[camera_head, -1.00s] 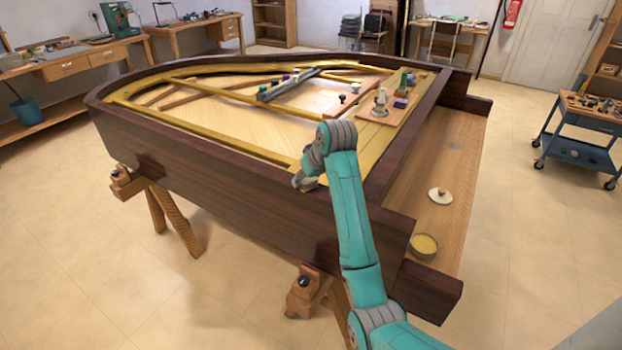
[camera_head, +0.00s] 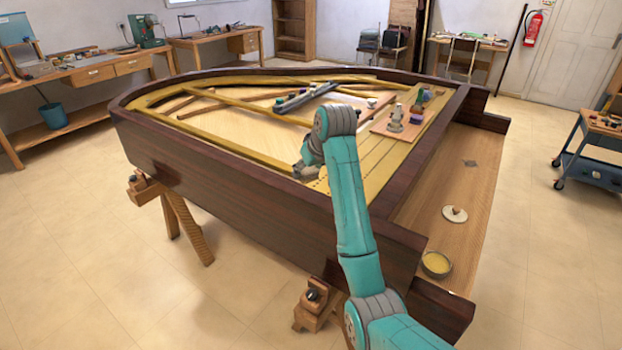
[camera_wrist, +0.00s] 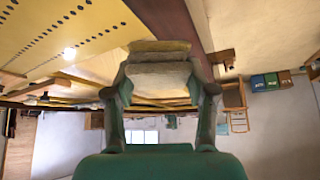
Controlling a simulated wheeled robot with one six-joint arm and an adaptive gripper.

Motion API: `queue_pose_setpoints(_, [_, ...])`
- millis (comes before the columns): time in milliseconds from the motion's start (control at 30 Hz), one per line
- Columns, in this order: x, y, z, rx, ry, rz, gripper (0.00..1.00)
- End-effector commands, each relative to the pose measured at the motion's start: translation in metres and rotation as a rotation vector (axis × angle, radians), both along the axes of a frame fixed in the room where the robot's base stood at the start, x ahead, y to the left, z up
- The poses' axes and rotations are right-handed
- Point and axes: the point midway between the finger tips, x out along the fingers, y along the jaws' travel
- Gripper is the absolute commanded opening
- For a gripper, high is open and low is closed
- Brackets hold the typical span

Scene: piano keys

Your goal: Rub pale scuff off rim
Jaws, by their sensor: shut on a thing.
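My gripper (camera_head: 311,170) hangs low beside the near rim of the piano case, over its inner edge. In the wrist view my gripper (camera_wrist: 161,82) is shut on a beige folded pad (camera_wrist: 160,76), held between both fingers. The dark brown rim (camera_head: 235,187) runs around the open case; part of it also shows in the wrist view (camera_wrist: 191,22), close to the pad. I cannot tell whether the pad touches the rim. I cannot make out a pale scuff; my arm and gripper hide part of the near rim.
A tool board (camera_head: 382,131) with small tools lies on the gold plate (camera_head: 372,160). An open yellow-filled tin (camera_head: 437,263) and a round lid (camera_head: 454,213) sit on the wooden keybed (camera_head: 470,185). A blue trolley (camera_head: 588,165) stands at right.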

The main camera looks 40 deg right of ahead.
Motion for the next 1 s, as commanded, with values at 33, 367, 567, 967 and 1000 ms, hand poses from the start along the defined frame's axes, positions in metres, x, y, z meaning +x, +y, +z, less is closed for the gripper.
queue_pose_setpoints(33, [0.003,0.001,0.005,-0.001,-0.001,0.001,0.23])
queue_pose_setpoints(367, [0.009,0.004,0.022,0.0,0.0,0.001,0.23])
queue_pose_setpoints(567, [0.009,0.004,0.022,0.0,0.0,0.001,0.23])
queue_pose_setpoints(967, [0.009,0.004,0.022,0.0,0.0,0.001,0.23])
queue_pose_setpoints(1000, [0.009,0.004,0.022,0.0,0.0,0.001,0.23])
